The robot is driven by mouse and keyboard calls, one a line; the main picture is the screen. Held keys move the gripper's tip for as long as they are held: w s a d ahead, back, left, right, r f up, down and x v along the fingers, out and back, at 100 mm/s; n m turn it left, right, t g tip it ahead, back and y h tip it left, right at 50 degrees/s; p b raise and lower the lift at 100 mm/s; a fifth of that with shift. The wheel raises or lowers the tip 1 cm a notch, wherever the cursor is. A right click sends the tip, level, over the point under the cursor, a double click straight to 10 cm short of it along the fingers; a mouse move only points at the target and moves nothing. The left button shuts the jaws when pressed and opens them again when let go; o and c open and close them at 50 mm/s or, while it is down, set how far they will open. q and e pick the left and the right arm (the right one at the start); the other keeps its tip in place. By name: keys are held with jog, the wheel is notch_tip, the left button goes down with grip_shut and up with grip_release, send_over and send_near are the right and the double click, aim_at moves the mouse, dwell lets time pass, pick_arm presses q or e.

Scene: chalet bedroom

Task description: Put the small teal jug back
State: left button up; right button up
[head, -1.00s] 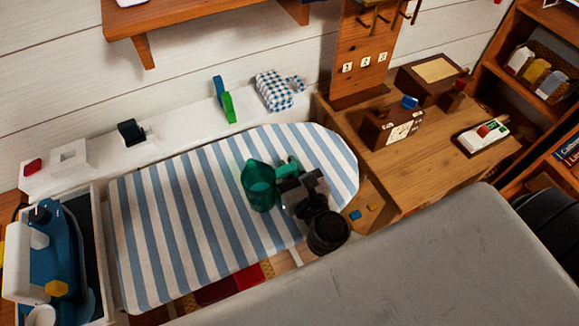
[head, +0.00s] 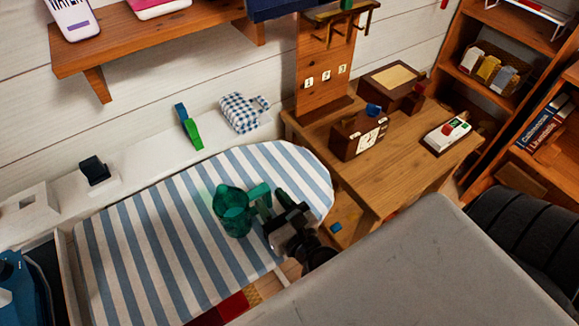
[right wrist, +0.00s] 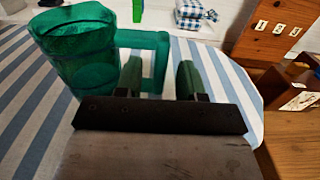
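The small teal jug (head: 233,213) is see-through and stands upright on the blue-and-white striped ironing board (head: 150,240). In the right wrist view the jug (right wrist: 77,50) is at the upper left, with its square handle pointing right. My right gripper (head: 271,205) is at the handle side of the jug. In the right wrist view its two fingers (right wrist: 161,80) are apart, with the upright bar of the handle between them and a gap showing beside it. My left gripper is not in view.
A white ledge behind the board holds a green-and-blue item (head: 189,128) and a checked cloth bundle (head: 240,112). A wooden desk (head: 400,165) with a clock (head: 360,136) stands right. A hook panel (head: 323,75) rises behind it. A grey surface (head: 400,265) fills the front.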

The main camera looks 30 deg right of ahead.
jog(key=s+b, duration=0.1)
jog(key=s, duration=0.2)
jog(key=s+b, duration=0.1)
jog(key=s, duration=0.2)
jog(key=shift+s+d+f, duration=0.1)
jog(key=shift+s+f, duration=0.1)
jog(key=shift+s, duration=0.1)
jog(key=shift+s+r, duration=0.2)
jog(key=shift+s, duration=0.35)
